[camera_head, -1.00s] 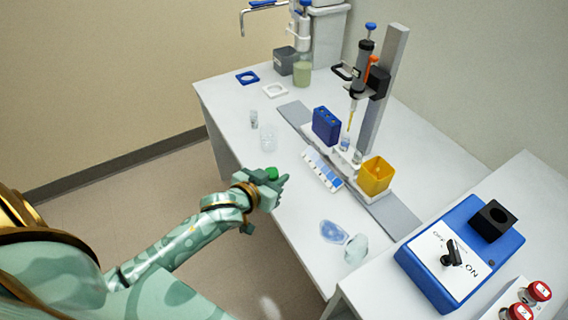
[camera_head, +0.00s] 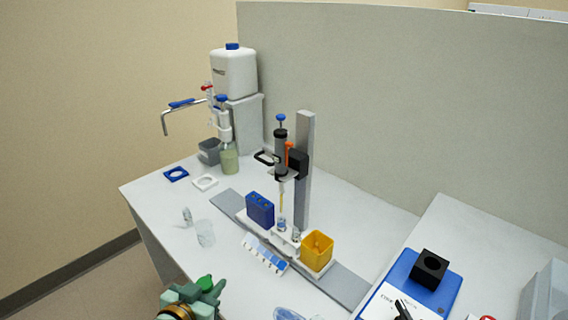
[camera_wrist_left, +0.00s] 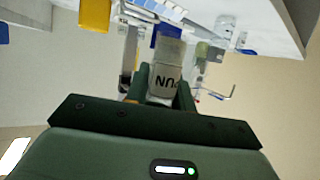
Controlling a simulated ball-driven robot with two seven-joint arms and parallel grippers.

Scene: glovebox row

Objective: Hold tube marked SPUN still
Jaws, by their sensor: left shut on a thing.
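My left gripper (camera_head: 204,294) shows at the bottom of the head view, in front of the bench's near edge. In the left wrist view its fingers (camera_wrist_left: 163,88) are shut on a pale tube (camera_wrist_left: 165,80). The tube's label is upside down, and its readable letters end in "UN", which fits SPUN. In the head view a bright green piece (camera_head: 205,282) sits at the fingertips; it looks like a cap, but the tube body is hidden there. My right gripper is in neither current view.
A pipette stand (camera_head: 304,175) stands on the bench with a blue block (camera_head: 260,209) and a yellow box (camera_head: 317,249). Bare bench (camera_head: 160,205) lies at the left.

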